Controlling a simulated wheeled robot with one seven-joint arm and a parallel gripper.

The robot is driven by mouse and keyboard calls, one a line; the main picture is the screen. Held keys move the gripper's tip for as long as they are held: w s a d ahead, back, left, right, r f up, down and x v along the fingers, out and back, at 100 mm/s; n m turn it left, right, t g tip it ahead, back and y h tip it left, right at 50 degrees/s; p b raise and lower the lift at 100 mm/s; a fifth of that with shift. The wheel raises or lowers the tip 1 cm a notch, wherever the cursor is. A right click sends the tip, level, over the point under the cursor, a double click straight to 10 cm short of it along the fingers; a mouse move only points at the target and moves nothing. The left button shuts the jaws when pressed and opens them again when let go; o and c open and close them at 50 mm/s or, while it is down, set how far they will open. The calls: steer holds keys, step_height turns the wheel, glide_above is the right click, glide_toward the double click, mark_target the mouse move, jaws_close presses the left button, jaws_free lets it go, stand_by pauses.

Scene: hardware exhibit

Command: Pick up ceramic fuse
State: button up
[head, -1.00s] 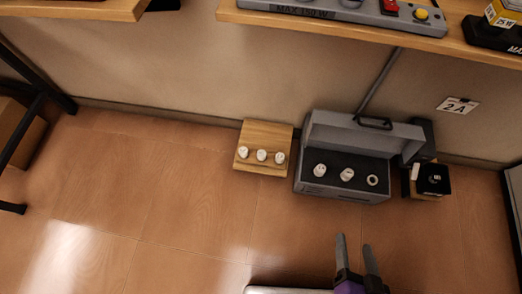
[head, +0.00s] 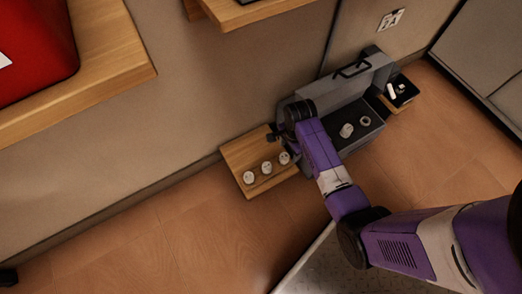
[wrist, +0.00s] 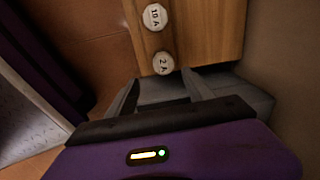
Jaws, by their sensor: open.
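Three white round ceramic fuses stand in a row on a wooden board (head: 236,155): a left one (head: 249,177), a middle one (head: 266,168) and a right one (head: 284,158). In the wrist view, a fuse marked "2 A" (wrist: 163,63) lies just beyond and between my fingertips, and one marked "10 A" (wrist: 154,17) is farther up the board. My gripper (wrist: 162,80) is open, with nothing visible between its fingers. In the head view my purple arm reaches over the grey case to the board's right side; the fingers are hard to make out there.
The open grey case (head: 368,140) holds a white piece (head: 346,130) and a pale ring (head: 365,121); my arm covers part of it. A small black stand (head: 403,93) is right of it. Wooden shelves (head: 120,80) overhang above. The floor left of the board is clear.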

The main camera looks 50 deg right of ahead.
mark_target(284, 157)
steer(key=shift+w, duration=0.45)
steer(key=shift+w+f+m, duration=0.15)
steer(key=shift+m, duration=0.15)
steer(key=f+b, duration=0.1)
steer(key=f, duration=0.1)
steer(key=f+b, duration=0.2)
steer(key=f, duration=0.1)
steer(key=f+b, duration=0.2)
steer(key=shift+a+f, duration=0.2)
steer(key=shift+a, duration=0.05)
steer(key=shift+r, duration=0.1)
jaws_close()
